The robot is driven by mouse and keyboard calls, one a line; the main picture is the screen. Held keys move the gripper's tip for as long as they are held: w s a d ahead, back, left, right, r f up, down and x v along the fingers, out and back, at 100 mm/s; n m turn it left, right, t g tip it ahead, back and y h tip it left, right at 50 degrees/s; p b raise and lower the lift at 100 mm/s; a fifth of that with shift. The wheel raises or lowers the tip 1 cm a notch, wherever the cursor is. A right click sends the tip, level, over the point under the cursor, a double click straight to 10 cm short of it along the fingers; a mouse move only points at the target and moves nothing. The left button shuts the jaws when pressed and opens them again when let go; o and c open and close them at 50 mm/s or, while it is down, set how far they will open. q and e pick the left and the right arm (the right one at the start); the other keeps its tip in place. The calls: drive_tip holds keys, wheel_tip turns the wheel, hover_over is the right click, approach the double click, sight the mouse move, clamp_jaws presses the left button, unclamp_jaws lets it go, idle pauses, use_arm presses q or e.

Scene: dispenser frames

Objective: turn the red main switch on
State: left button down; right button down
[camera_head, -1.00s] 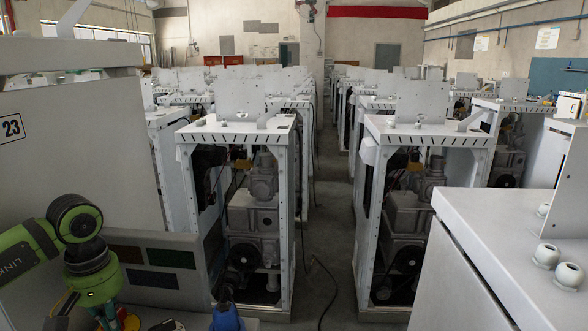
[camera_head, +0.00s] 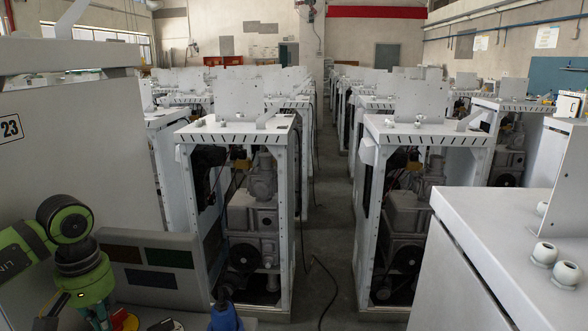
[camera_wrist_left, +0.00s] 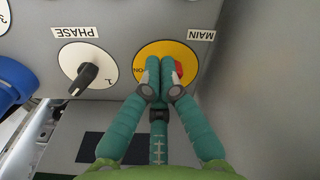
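The red main switch (camera_wrist_left: 178,72) sits on a yellow round plate (camera_wrist_left: 148,56) beside a white MAIN label (camera_wrist_left: 201,35) in the left wrist view. The switch's pointing direction is hidden. My right gripper is in neither view.
A black PHASE knob (camera_wrist_left: 82,79) on a white plate is left of the switch in the wrist view. A blue part (camera_wrist_left: 12,78) stands at the far left. A large grey wall fills the right side. Rows of white machine frames (camera_head: 240,135) stand beyond.

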use_arm(q)
drive_tip(key=shift+a, duration=0.15)
drive_tip(key=shift+s, duration=0.4)
wheel_tip(320, 180, up, 6)
drive_tip(key=p, duration=0.4)
